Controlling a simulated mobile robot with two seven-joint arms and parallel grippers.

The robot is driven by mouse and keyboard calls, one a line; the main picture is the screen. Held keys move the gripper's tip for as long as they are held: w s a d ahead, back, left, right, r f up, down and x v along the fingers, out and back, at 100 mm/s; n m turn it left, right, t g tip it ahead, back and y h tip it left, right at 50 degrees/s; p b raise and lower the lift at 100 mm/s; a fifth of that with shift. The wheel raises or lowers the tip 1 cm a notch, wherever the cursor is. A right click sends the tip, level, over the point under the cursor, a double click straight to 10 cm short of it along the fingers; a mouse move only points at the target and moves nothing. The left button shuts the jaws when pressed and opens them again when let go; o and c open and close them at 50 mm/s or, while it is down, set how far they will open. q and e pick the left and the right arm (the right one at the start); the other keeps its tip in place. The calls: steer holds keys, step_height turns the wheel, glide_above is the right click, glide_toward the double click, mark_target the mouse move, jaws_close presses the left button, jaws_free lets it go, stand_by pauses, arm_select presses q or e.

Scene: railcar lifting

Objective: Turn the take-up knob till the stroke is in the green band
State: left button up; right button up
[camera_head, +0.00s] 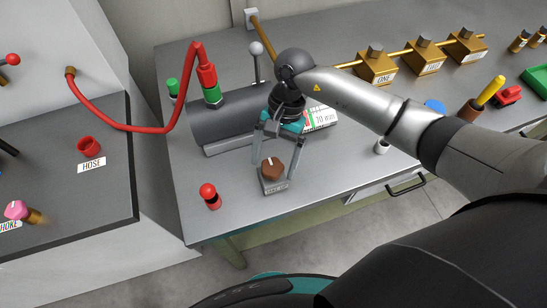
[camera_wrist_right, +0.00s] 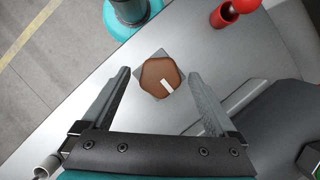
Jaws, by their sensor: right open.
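The take-up knob (camera_head: 271,168) is brown with a white pointer line and sits on a small grey block with a label, near the front edge of the bench. In the right wrist view the knob (camera_wrist_right: 161,78) shows between and beyond the fingertips. My right gripper (camera_head: 264,146) is open above the knob, with its fingers pointing down at it; it also shows in the right wrist view (camera_wrist_right: 160,74). I see no contact with the knob. The stroke scale (camera_head: 318,118), with a green band and "10 mm", is partly hidden by my right gripper. My left gripper is not in view.
A dark grey cylinder (camera_head: 225,118) lies behind the knob, with a red hose (camera_head: 147,126) joined to a green and red coupling. A red-topped fitting (camera_head: 210,196) stands left of the knob. Brass valve blocks (camera_head: 377,68) stand at the back right. The bench between knob and red fitting is clear.

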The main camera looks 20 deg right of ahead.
steer(key=shift+f, duration=0.1)
steer(key=c, duration=1.4)
steer(key=shift+o, duration=0.2)
steer(key=shift+m, duration=0.4)
